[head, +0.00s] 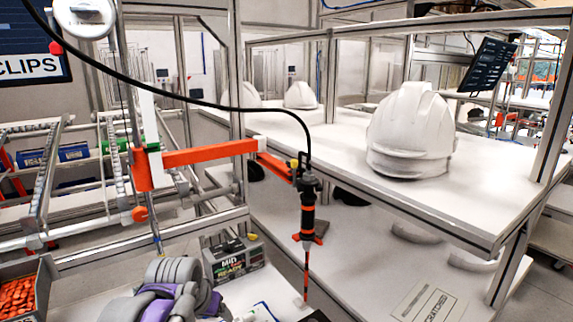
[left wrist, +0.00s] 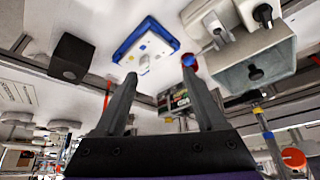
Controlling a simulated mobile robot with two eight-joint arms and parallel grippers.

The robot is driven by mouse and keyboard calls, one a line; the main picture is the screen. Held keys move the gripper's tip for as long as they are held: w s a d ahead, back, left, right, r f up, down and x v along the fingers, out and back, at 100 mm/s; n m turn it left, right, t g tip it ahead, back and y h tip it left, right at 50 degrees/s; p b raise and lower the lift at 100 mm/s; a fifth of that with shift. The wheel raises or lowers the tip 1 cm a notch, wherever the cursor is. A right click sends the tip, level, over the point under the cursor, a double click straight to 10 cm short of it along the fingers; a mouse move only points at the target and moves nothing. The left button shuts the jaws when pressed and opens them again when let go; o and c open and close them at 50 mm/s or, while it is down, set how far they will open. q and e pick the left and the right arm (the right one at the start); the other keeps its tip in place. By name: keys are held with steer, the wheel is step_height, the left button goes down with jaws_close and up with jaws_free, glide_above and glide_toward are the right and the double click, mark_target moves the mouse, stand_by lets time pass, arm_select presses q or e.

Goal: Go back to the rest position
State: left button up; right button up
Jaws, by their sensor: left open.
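My left arm shows at the bottom of the head view as grey and purple links. Its gripper (left wrist: 160,69) shows best in the left wrist view, with two dark fingers spread apart and nothing between them. A blue-rimmed tray (left wrist: 125,48) with a small white part on it lies beyond the fingertips. I cannot tell whether the fingers touch anything. White helmet shells stand on the upper shelf in the head view, a large one (head: 411,130) at the right and a smaller one (head: 300,95) farther back. My right gripper is not in view.
A screwdriver (head: 307,215) hangs from an orange arm (head: 210,154) over the bench. A labelled box (head: 233,260) and a bin of orange parts (head: 18,297) stand nearby. In the wrist view a black block (left wrist: 72,57) and a grey box (left wrist: 243,65) flank the tray.

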arm_select(q)
steer(key=shift+n+t+y, duration=0.3)
steer(key=shift+n+t, duration=0.1)
steer(key=shift+n, duration=0.3)
steer(key=s+f, duration=0.4)
steer(key=s, duration=0.1)
steer(key=s+a+f, duration=0.1)
steer(key=s+f, duration=0.3)
steer(key=s, duration=0.2)
steer(key=s+f, duration=0.5)
steer(key=s, duration=0.1)
steer(key=shift+s+a, duration=0.2)
steer(key=shift+a, duration=0.1)
steer(key=shift+s+f, duration=0.25)
steer(key=shift+f, duration=0.1)
